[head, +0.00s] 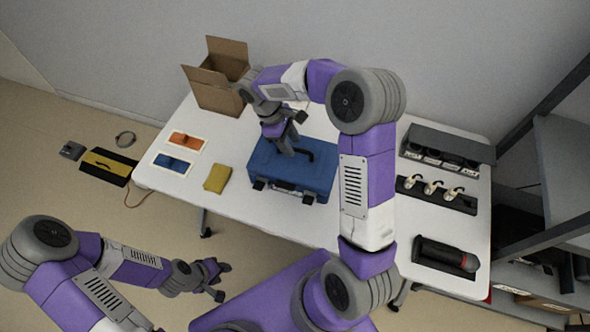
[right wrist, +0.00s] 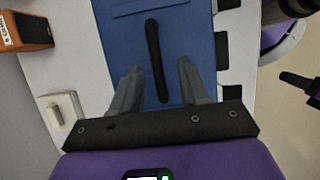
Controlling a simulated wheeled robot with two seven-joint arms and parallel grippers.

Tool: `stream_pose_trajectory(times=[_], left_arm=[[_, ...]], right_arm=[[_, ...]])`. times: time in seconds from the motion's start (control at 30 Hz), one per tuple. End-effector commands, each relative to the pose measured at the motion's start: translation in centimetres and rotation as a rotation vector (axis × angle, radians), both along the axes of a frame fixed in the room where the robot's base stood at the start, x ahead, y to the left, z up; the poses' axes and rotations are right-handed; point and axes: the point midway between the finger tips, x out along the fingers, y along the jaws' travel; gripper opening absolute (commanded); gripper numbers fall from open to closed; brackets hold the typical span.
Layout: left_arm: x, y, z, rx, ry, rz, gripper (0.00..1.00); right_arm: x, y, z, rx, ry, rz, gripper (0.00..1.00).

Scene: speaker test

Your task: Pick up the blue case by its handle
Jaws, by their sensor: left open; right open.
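The blue case (head: 315,176) lies flat on the white table in the head view, with dark latches along its front edge. Its black handle (right wrist: 155,62) shows in the right wrist view as a dark bar on the blue top. My right gripper (head: 292,146) is over the case, pointing down. In the right wrist view its two fingers (right wrist: 160,80) are apart, with the near end of the handle between them in the picture; I cannot tell the height gap. My left gripper (head: 219,280) is open and empty, left of the table's front, away from the case.
The white table (head: 230,215) also bears an open cardboard box (head: 215,90), a yellow cloth-like block (head: 217,179), orange and blue items on pads, and dark trays (head: 437,194) at right. A dark shelf frame stands right. My right arm crosses above the table.

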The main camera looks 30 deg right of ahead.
Motion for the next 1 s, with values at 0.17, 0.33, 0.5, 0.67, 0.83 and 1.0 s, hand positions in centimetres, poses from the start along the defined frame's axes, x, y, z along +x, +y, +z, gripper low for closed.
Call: stream_pose_trajectory(times=[0.17, 0.33, 0.5, 0.67, 0.83, 1.0], left_arm=[[0.0, 0.0, -1.2, 0.000, 0.000, 0.000, 0.43], [0.0, 0.0, -1.5, 0.000, 0.000, 0.000, 0.43], [0.0, 0.0, -1.4, 0.000, 0.000, 0.000, 0.43], [0.0, 0.0, -1.4, 0.000, 0.000, 0.000, 0.43], [0.0, 0.0, -1.4, 0.000, 0.000, 0.000, 0.43], [0.0, 0.0, -1.4, 0.000, 0.000, 0.000, 0.43]], right_arm=[[-0.5, -0.9, -2.9, 0.001, 0.004, 0.000, 0.44], [-0.9, -1.3, -4.0, 0.001, 0.001, 0.001, 0.44], [-0.9, -1.3, -3.9, 0.000, 0.000, 0.001, 0.43], [-0.9, -1.2, -3.9, 0.001, 0.001, 0.001, 0.18], [-0.9, -1.2, -3.9, 0.000, 0.002, 0.001, 0.00], [-0.9, -1.2, -3.9, 0.000, 0.002, 0.001, 0.00]])
